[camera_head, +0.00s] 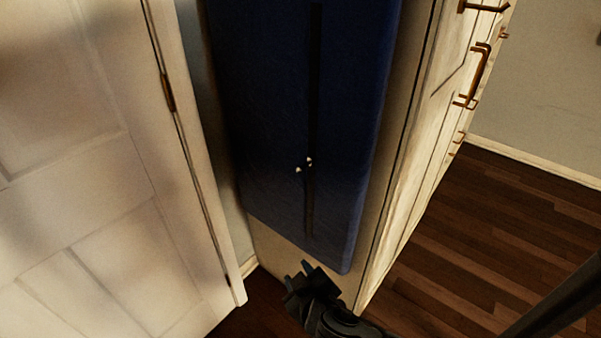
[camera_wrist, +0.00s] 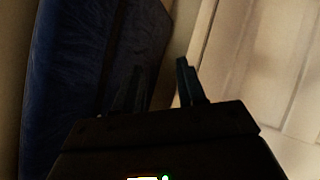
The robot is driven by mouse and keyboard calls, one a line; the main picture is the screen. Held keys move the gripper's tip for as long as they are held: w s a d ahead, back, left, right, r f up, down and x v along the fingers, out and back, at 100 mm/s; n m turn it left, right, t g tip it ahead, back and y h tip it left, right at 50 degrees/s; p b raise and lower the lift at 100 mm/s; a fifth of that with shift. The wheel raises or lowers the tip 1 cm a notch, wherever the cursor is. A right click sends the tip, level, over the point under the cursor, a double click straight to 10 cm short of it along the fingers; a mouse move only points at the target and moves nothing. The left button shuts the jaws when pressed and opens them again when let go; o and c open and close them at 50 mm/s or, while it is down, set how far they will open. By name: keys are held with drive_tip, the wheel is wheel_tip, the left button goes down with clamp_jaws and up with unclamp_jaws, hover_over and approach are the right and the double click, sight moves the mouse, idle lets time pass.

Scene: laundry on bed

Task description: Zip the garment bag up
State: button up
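The dark blue garment bag (camera_head: 265,130) hangs upright beside a cream cabinet in the head view. A dark vertical zip line (camera_head: 314,90) runs down its front. Two small shiny zipper pulls (camera_head: 303,166) sit on that line in the bag's lower part. My gripper (camera_head: 299,271) is below the bag's bottom edge, lower than the pulls. In the wrist view, my gripper's fingers (camera_wrist: 159,72) stand apart with nothing seen between them. The blue bag (camera_wrist: 75,70) shows to the left there, partly behind a finger. The pulls cannot be made out in that view.
A white panelled door (camera_head: 80,170) stands open at the left of the bag. The cream cabinet (camera_head: 425,130) with brass handles (camera_head: 480,75) is at the right.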

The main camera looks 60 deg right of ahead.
drive_tip(key=w+d+r+m+g+h+b, duration=0.1)
drive_tip(key=w+d+r+m+g+h, duration=0.35)
drive_tip(key=w+d, duration=0.2)
drive_tip(key=m+g+h+b, duration=0.2)
drive_tip(key=m+g+h, duration=0.3)
drive_tip(key=m+g, duration=0.4)
approach(302, 166)
drive_tip(key=d+m+t, duration=0.1)
drive_tip(key=d, duration=0.1)
drive_tip(key=shift+s+d+r+m+y+p, duration=0.1)
drive_tip(key=shift+s+d+m+y+p, duration=0.2)
drive_tip(key=shift+s, duration=0.2)
drive_tip(key=p+x, duration=0.1)
drive_tip(key=x, duration=0.6)
drive_tip(key=shift+s+d, duration=0.1)
drive_tip(key=shift+d, duration=0.05)
drive_tip(key=shift+c, duration=0.2)
clamp_jaws()
